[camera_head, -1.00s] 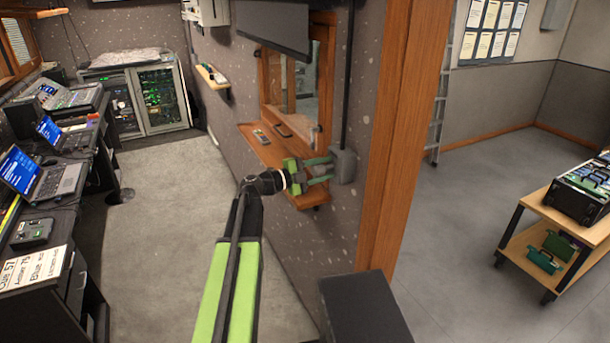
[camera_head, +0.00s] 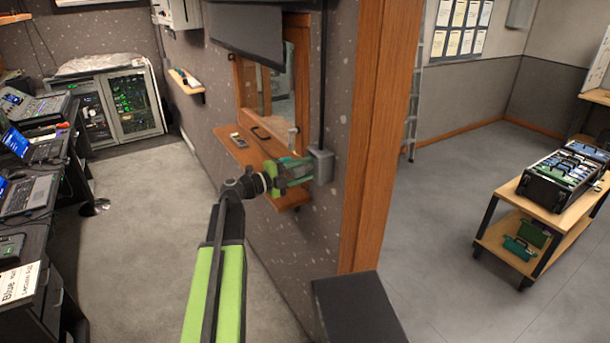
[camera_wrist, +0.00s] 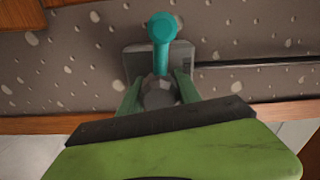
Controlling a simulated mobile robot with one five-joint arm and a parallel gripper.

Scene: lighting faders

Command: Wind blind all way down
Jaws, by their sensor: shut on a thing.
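The dark blind (camera_head: 247,38) hangs over the top of the wood-framed window, with glass showing below its lower edge. A grey winder box (camera_head: 322,166) is on the speckled wall at the right of the window. It also shows in the wrist view (camera_wrist: 133,62). My gripper (camera_head: 297,172) is at the box. In the wrist view its green fingers (camera_wrist: 158,94) are shut on the grey hub of the winder crank. The crank's teal handle (camera_wrist: 162,32) points up in that view, above the fingers. The finger contact is partly hidden by my gripper body.
A wooden ledge (camera_head: 232,150) with a small device and a dark handle lies under the window, close to my gripper. A wooden post (camera_head: 378,150) stands right of the box. A trolley (camera_head: 545,218) stands farther right. Grey floor is clear at left and right.

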